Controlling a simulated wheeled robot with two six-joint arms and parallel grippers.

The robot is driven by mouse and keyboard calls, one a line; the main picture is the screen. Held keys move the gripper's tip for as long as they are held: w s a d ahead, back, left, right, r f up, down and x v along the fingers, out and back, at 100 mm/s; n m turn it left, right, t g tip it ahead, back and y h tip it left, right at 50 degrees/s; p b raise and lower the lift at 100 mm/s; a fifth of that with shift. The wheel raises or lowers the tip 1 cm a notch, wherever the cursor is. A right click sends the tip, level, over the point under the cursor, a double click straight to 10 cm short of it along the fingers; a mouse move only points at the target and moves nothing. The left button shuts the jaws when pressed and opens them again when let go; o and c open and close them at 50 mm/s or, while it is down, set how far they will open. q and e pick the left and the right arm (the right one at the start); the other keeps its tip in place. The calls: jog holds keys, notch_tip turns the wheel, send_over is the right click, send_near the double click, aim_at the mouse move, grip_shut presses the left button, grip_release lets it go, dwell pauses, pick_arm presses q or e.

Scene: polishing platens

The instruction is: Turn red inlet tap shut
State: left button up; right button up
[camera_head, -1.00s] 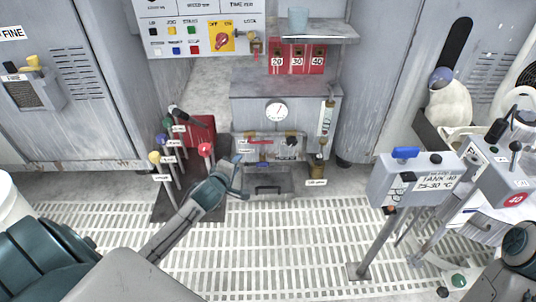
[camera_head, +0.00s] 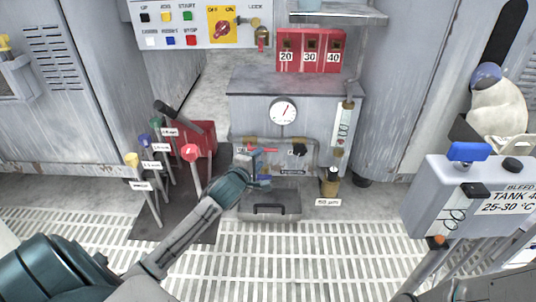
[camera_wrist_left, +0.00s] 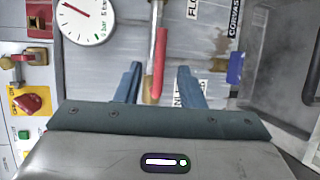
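The red inlet tap (camera_wrist_left: 160,52) is a long red lever on a brass stem in the left wrist view. It lies along the pipe, over a label partly hidden by a finger. In the head view its red handle (camera_head: 270,150) shows small on the front of the grey cabinet. My left gripper (camera_wrist_left: 160,75) is open, with blue fingers on either side of the lever's lower end and brass stem; I see gaps on both sides. In the head view the left gripper (camera_head: 262,167) is at the tap, partly covering it. My right gripper is out of view.
A blue-handled tap (camera_wrist_left: 235,68) is right of the fingers. A round gauge (camera_head: 283,111) is above the taps. Levers with coloured knobs, one a red ball (camera_head: 190,153), stand left of my arm.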

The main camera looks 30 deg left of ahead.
aim_at(267, 150)
pick_arm(q)
jog(key=shift+b+x, duration=1.9)
jog(key=shift+x, duration=1.9)
jog(key=shift+f, duration=0.1)
grip_shut()
